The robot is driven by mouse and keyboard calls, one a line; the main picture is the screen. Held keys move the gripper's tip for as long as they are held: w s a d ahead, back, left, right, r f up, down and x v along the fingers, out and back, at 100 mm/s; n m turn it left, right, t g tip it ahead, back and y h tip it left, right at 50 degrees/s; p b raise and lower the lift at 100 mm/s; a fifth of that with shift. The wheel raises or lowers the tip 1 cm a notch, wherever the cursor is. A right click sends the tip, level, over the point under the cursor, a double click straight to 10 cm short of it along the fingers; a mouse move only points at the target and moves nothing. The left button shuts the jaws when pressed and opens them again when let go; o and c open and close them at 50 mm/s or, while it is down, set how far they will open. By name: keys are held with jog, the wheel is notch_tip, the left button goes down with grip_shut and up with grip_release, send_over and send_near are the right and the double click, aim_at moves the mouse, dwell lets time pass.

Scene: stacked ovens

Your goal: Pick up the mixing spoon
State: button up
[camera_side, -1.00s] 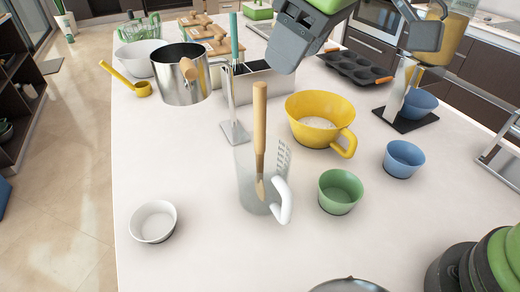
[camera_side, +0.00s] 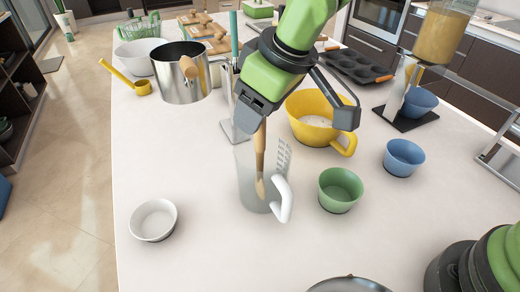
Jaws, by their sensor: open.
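The mixing spoon (camera_side: 260,160) has a wooden handle and stands tilted slightly in a clear measuring jug (camera_side: 245,190) with a white handle. Its lower end rests inside the jug, and its upper end is hidden by my gripper. My gripper (camera_side: 298,124) is open and empty, with its fingers pointing down. One finger is at the top of the spoon handle in the picture, and the other is in front of the yellow bowl. I cannot tell whether the left finger touches the spoon.
A yellow bowl (camera_side: 312,133) stands behind the jug. A green cup (camera_side: 340,190) and a blue cup (camera_side: 404,158) are to the right. A white bowl (camera_side: 153,220) is at the left front. A steel pot (camera_side: 180,80) stands at the back left. The front counter is mostly clear.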

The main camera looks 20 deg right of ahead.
grip_shut()
jog(key=shift+r, duration=0.15)
